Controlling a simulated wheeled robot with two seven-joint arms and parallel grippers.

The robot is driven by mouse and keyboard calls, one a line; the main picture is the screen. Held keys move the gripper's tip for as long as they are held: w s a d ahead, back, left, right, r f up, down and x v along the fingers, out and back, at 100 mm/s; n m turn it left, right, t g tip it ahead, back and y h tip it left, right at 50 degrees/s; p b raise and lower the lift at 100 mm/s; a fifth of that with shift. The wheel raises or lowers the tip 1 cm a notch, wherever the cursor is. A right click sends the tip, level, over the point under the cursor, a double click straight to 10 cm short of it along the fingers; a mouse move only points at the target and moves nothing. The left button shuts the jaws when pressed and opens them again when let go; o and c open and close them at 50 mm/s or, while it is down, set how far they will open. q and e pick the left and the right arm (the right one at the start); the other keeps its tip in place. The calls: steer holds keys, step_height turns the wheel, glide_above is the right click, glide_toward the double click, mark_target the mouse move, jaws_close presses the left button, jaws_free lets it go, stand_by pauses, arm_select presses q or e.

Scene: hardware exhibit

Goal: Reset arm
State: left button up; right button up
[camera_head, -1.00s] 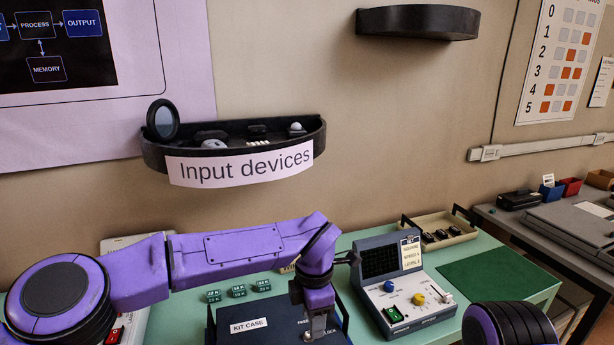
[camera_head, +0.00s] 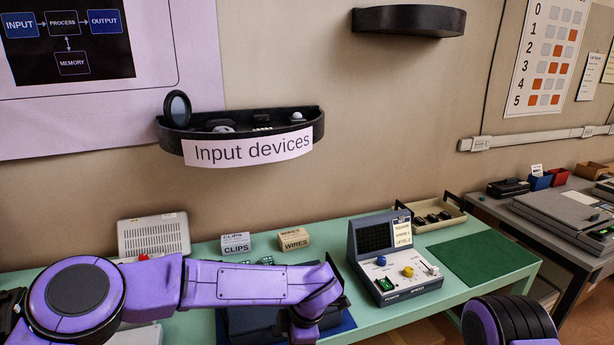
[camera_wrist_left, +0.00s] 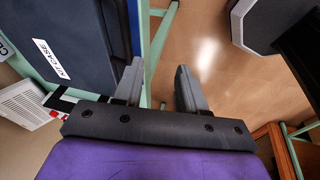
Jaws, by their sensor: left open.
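My left arm, purple, comes in from the left in the head view and crosses in front of the green table. Its gripper is below the head picture. In the left wrist view my left gripper (camera_wrist_left: 158,90) is open and empty, its two grey fingers apart. It is near the table's edge, beside the dark blue kit case (camera_wrist_left: 78,35), with floor showing between and beyond the fingers. In the head view the kit case (camera_head: 250,322) is mostly hidden behind my arm. My right arm shows only as a purple joint at the lower right; its gripper is out of the picture.
The green table (camera_head: 345,310) holds a console (camera_head: 395,262), CLIPS (camera_head: 236,244) and WIRES (camera_head: 294,239) boxes, a beige tray (camera_head: 436,216) and a green mat (camera_head: 484,260). An "Input devices" shelf (camera_head: 310,123) juts from the wall above. A grey table with a large case (camera_head: 560,222) stands at right.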

arm_select(q)
steer(key=s+a+f+m+t+y+b, duration=0.1)
steer(key=s+a+f+m+t, duration=0.15)
steer(key=s+a+f, duration=0.4)
steer(key=s+a+f+m+t+y+b, duration=0.1)
steer(key=s+a+f+m+t+y, duration=0.2)
steer(key=a+f, duration=0.7)
steer(key=s+a+f+m+g+h, duration=0.1)
steer(key=s+a+f+m, duration=0.1)
steer(key=s, duration=0.5)
steer(key=s+a+f+m+g+h, duration=0.1)
steer(key=s+a+f+m, duration=0.2)
steer(key=s+a, duration=0.2)
steer(key=s+a+f+m+g+h, duration=0.1)
steer(key=s+a+f+m+g, duration=0.1)
steer(key=s, duration=0.7)
steer(key=shift+s+a+f+m+h+b, duration=0.3)
steer(key=shift+a+f+m+b, duration=0.15)
steer(key=shift+a+f, duration=0.25)
